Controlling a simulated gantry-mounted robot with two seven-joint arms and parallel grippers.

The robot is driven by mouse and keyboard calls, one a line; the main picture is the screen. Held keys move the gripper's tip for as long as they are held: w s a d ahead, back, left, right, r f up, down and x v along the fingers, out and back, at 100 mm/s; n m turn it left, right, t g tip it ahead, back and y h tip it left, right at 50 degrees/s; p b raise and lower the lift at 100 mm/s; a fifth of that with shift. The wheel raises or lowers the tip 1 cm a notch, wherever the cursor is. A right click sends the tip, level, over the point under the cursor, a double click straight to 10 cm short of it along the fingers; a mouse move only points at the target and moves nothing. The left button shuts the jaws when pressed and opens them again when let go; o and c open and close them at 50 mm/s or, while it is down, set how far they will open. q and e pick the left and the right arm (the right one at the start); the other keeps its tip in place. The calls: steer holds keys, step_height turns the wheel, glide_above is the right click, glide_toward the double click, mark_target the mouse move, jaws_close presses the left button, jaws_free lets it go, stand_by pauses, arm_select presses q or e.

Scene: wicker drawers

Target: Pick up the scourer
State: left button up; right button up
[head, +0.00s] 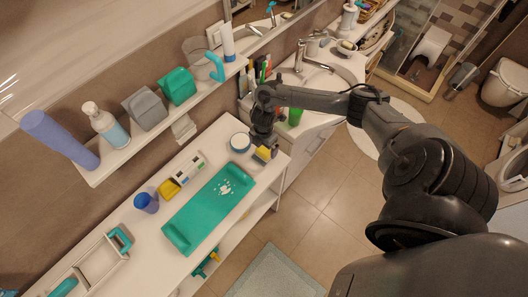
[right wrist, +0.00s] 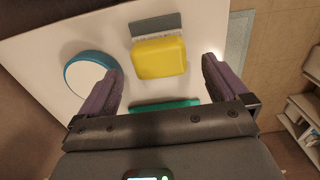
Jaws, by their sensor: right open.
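The scourer (head: 262,154), a yellow block with a grey side, lies near the right end of the white counter. In the right wrist view the scourer (right wrist: 159,57) shows its yellow face, with a grey strip beyond it. My right gripper (head: 264,142) is right by it in the head view. In the right wrist view the right gripper (right wrist: 160,78) is open, with one finger on either side of the yellow block and visible gaps between. I cannot tell its exact height above the counter. My left gripper is not in view.
A round blue-and-white container (head: 240,142) stands close to the left finger. A teal tray (head: 209,208) lies nearby. A yellow item (head: 168,189) and a blue cup (head: 146,203) are farther left. A wall shelf with bottles (head: 105,125) hangs above the counter.

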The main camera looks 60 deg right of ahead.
mark_target(264, 149)
steer(key=shift+d+f, duration=0.15)
steer(key=shift+f, duration=2.05)
steer(key=shift+c, duration=0.3)
steer(key=c, duration=1)
